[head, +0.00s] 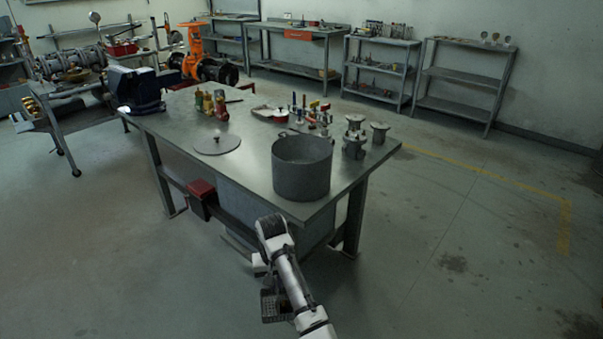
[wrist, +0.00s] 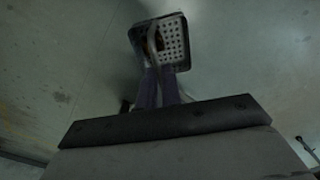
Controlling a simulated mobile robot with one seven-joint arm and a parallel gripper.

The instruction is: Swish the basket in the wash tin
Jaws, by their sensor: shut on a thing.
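The wash tin (head: 301,172) is a tall grey round pot. It stands upright and open at the near right part of the workbench. The basket (head: 274,306) is small, dark and perforated, and hangs below my forearm, off the bench's near edge and lower than its top. In the wrist view the basket (wrist: 172,42) shows its holed floor and a bent handle (wrist: 153,45). My gripper (wrist: 157,88) is shut on the basket's handle. Whether anything lies in the basket is too dark to tell.
A round lid (head: 218,145) lies flat on the workbench (head: 250,168), left of the tin. Bottles (head: 212,104), tools (head: 310,114) and metal parts (head: 355,140) stand behind and right. A red box (head: 201,198) is on the bench's front side. Floor at right is clear.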

